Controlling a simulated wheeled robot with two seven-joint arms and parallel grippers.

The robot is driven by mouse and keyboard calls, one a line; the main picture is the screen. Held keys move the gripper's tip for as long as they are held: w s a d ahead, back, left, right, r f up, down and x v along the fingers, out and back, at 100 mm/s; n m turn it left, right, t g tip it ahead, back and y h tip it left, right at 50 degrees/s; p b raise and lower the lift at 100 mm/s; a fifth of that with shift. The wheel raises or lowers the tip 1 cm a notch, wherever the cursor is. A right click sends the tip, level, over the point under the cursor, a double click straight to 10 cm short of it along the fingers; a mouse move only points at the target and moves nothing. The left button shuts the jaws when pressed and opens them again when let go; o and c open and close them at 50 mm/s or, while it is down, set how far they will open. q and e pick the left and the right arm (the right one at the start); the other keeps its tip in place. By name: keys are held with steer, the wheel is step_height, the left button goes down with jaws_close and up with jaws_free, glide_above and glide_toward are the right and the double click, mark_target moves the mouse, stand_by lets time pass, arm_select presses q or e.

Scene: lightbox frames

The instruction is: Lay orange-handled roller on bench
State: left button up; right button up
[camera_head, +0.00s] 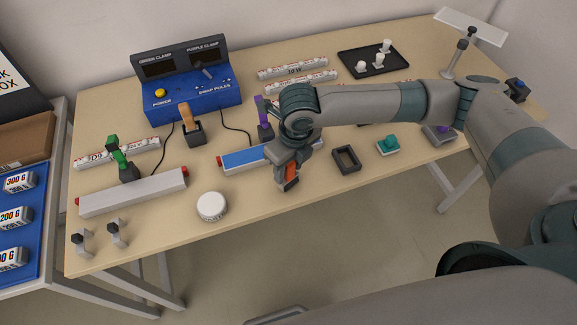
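My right gripper (289,178) is low over the front middle of the bench (330,207), pointing down. It is shut on an orange piece (292,172), which looks like the handle of the orange-handled roller. The rest of the roller is mostly hidden by the gripper, and I cannot tell whether it touches the bench. My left gripper is not in view.
A white round tub (212,206) stands left of my gripper, and a blue-topped bar (243,158) lies behind it. A dark open frame (345,159) and a teal-topped piece (388,146) are to the right. A blue control box (190,99) stands at the back. The front edge is fairly clear.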

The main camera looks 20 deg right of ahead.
mark_target(292, 184)
steer(key=shift+r, duration=0.1)
steer(key=r+b, duration=0.1)
steer(key=r, duration=0.2)
steer(key=r+b, duration=0.1)
steer(key=r, duration=0.3)
steer(key=s+r+b, duration=0.1)
steer(key=r, duration=0.3)
steer(key=shift+s+d+r, duration=0.1)
steer(key=shift+d+r, duration=0.1)
steer(key=shift+d, duration=0.1)
steer(key=shift+r, duration=0.35)
steer(key=shift+s+d, duration=0.1)
